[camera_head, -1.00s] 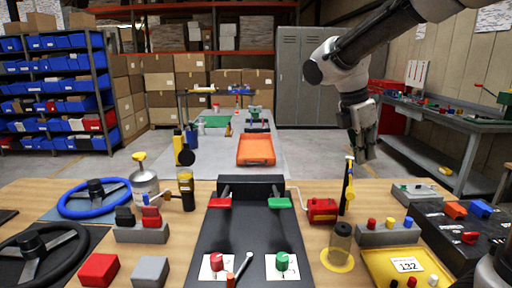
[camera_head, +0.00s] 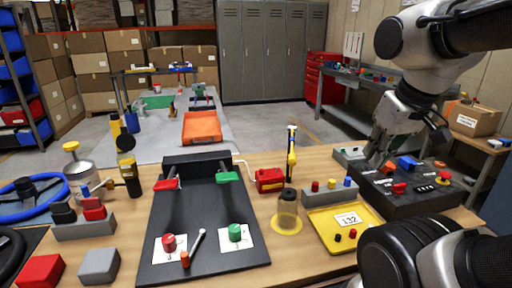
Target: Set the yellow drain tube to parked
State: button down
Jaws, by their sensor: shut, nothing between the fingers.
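A slim yellow upright piece with dark parts (camera_head: 291,152), which looks like the drain tube, stands just behind the red box with a crank (camera_head: 270,180). It is nearly vertical; its lower end is partly hidden, and no parked mark is readable. My gripper (camera_head: 376,155) is shut and empty, pointing down to the right of the tube and clearly apart from it. It is over or just behind the left end of the black control panel (camera_head: 425,198); its height above the panel is hard to tell.
A black board (camera_head: 205,218) with red and green parts lies left.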

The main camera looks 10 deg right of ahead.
aim_at(292, 158)
jog(key=k+z, duration=0.2)
jog(key=z, duration=0.15)
jog(key=k+z, duration=0.2)
jog(key=z, duration=0.15)
jog(key=k+l+z, duration=0.2)
jog(key=z, duration=0.15)
